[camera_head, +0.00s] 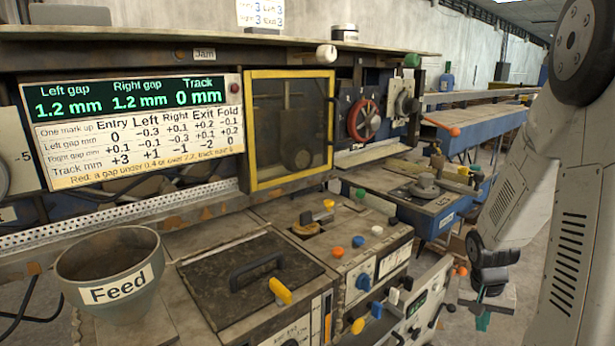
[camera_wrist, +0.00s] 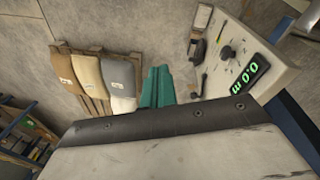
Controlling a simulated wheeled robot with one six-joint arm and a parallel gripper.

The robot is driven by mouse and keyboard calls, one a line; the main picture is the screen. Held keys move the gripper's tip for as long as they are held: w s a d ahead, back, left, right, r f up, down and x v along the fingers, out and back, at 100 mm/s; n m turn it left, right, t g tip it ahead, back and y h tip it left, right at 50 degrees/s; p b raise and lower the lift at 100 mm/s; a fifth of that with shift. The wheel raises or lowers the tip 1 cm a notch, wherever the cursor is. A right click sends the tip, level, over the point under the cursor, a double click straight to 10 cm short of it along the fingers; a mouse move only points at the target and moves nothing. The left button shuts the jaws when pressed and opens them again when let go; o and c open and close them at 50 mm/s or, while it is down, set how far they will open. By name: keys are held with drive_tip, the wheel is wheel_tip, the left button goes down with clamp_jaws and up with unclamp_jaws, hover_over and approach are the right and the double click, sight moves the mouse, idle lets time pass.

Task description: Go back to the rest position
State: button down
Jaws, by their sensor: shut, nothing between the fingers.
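My gripper (camera_head: 483,320) hangs at the lower right in the head view, with its teal fingers pointing down, to the right of the machine and apart from it. In the wrist view the teal fingers (camera_wrist: 157,87) lie side by side, shut, with nothing held. My grey arm runs down the right side of the head view. The machine's display (camera_head: 135,105) reads left gap 1.2 mm, right gap 1.2 mm and track 0 mm.
A grey Feed bowl (camera_head: 112,262) stands at the front left. A yellow-framed window (camera_head: 290,130) and a red handwheel (camera_head: 363,120) are behind. In the wrist view, several sacks (camera_wrist: 102,80) lie on a pallet, and a panel with a green readout (camera_wrist: 250,75) is at right.

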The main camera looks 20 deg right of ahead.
drive_tip(key=s+a+r+n+t+y, duration=0.1)
drive_tip(key=s+a+r+n, duration=0.3)
drive_tip(key=a+r, duration=0.7)
drive_tip(key=s+a+r+n+t, duration=0.1)
drive_tip(key=s+a+r+n, duration=0.4)
drive_tip(key=a+r, duration=0.7)
drive_tip(key=s+a, duration=0.2)
drive_tip(key=a, duration=0.2)
drive_tip(key=shift+a+y, duration=0.4)
